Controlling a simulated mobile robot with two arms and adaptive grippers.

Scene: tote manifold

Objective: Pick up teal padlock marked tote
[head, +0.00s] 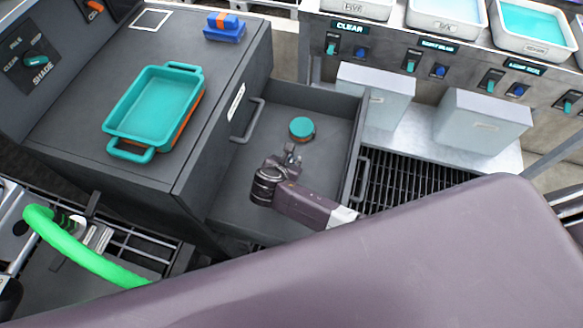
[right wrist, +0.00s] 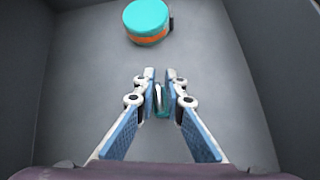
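A small teal padlock (right wrist: 162,113) with a grey metal shackle is between the fingertips of my right gripper (right wrist: 162,92), low over or on the drawer floor. The fingers press in from both sides and appear shut on it. They hide much of the padlock, and I cannot read any marking. In the head view my right gripper (head: 291,156) reaches down into the open grey drawer (head: 245,205); the padlock is hardly visible there. My left gripper is not in view.
A round teal tin (head: 301,128) with an orange band, also in the right wrist view (right wrist: 147,20), lies farther back in the drawer. The drawer walls surround my right gripper. A teal tray (head: 112,145) and a blue-orange block (head: 225,27) sit on the cabinet top.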

